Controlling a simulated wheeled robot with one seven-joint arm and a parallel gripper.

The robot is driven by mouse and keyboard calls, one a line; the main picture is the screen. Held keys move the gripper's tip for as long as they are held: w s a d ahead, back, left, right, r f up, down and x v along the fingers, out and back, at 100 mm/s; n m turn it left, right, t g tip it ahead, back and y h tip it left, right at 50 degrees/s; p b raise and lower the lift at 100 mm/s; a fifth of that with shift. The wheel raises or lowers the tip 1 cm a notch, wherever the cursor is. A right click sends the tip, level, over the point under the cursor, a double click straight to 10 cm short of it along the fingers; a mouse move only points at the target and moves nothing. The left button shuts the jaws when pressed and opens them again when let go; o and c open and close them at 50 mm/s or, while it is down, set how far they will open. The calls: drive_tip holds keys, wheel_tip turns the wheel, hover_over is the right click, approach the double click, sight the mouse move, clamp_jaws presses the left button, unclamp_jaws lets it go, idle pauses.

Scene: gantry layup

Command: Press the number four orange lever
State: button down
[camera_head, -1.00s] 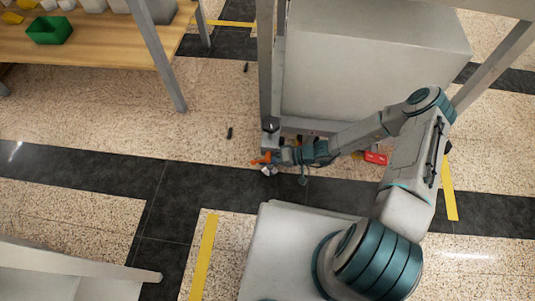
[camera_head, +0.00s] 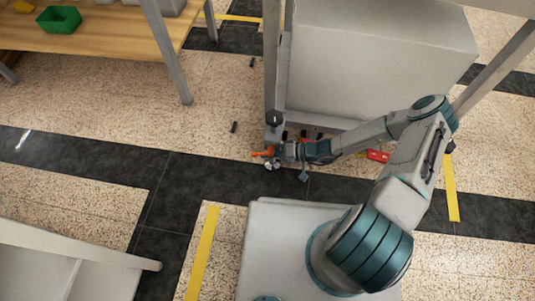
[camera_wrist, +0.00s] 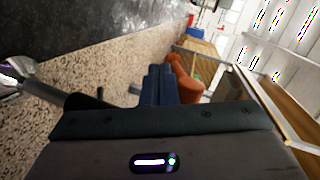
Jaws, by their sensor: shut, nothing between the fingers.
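An orange lever (camera_head: 263,153) sticks out to the left at the foot of the grey frame's near-left post, just above a small caster wheel (camera_head: 272,165). No number is readable on it. My gripper (camera_head: 284,150) is low, just right of the orange lever. In the wrist view my gripper's dark fingers (camera_wrist: 160,72) are together with nothing between them. The orange lever (camera_wrist: 185,80) stands right beside them on the right there. I cannot tell whether they touch. My gripper partly hides the lever's base and the post's foot.
The frame (camera_head: 272,70) holds a large grey box (camera_head: 375,60). A red part (camera_head: 377,156) shows low behind my arm. A wooden table (camera_head: 100,45) with a green bin (camera_head: 58,19) stands at the upper left. Small dark pieces (camera_head: 234,127) lie on the floor, otherwise open left of the post.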

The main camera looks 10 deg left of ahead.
drive_tip(key=shift+f, duration=0.1)
idle(0.8)
drive_tip(key=w+d+f, duration=0.1)
drive_tip(key=d, duration=1)
drive_tip(key=shift+d+f+p, duration=0.3)
drive_tip(key=shift+f, duration=0.05)
